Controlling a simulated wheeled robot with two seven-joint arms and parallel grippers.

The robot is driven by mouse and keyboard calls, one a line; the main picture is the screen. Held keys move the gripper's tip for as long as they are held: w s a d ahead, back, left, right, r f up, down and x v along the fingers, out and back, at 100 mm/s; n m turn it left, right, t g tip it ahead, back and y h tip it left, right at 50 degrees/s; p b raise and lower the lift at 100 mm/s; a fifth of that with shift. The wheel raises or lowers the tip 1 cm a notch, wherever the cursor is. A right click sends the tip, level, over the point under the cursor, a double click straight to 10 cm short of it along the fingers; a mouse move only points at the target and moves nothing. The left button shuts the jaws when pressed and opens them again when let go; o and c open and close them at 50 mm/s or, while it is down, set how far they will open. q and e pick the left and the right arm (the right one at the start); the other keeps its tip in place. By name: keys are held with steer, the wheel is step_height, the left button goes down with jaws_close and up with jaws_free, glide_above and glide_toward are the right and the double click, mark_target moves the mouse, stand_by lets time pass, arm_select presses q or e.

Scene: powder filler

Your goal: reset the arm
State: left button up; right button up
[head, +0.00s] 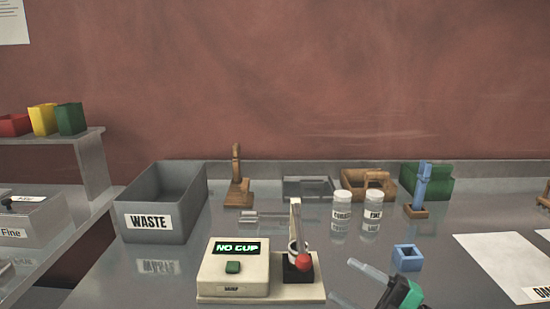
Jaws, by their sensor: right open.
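The powder filler (233,268) is a cream box with a green button (232,267) and a lit display reading "NO CUP". On its right side a pale lever arm (296,220) stands over a black block, and a red knob (303,262) sits low at the front. How the knob joins the lever is unclear. My right gripper (342,278) comes in from the bottom edge, right of the filler. Its two pale fingers are spread, with nothing between them, and point left towards the filler, apart from it. My left gripper is not in view.
A blue square holder (407,257) stands close behind my right gripper. Two labelled white jars (342,210) stand behind the filler. A grey waste bin (163,205) is at the left. Wooden and blue stands line the back. A white sheet (505,262) lies at right.

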steer(key=d+f+m+t+h, duration=0.3)
steer(key=d+f+m+h, duration=0.1)
steer(key=f+m+h, duration=0.4)
steer(key=d+f+m+t+h, duration=0.3)
steer(key=f+m+h, duration=0.3)
steer(key=m+h, duration=0.3)
steer(key=s+d+f+m+g+h, duration=0.2)
steer(key=s+f+m+g, duration=0.5)
steer(key=s+f+g, duration=1)
steer(key=s+f+t+p, duration=0.1)
steer(key=s+f+p, duration=0.15)
steer(key=f, duration=1.25)
steer(key=s+f+t+p, duration=0.15)
steer(key=s+f, duration=0.25)
steer(key=f, duration=1.1)
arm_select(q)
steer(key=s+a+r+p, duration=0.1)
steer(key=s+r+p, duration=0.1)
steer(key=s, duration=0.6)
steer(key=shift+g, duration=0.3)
arm_select(e)
steer(key=s+d+f, duration=0.3)
steer(key=s+f, duration=1.2)
steer(key=s, duration=0.3)
steer(key=shift+s+d+f+n+g, duration=0.15)
steer(key=shift+s+f+n+g, duration=0.1)
steer(key=shift+n+g, duration=0.2)
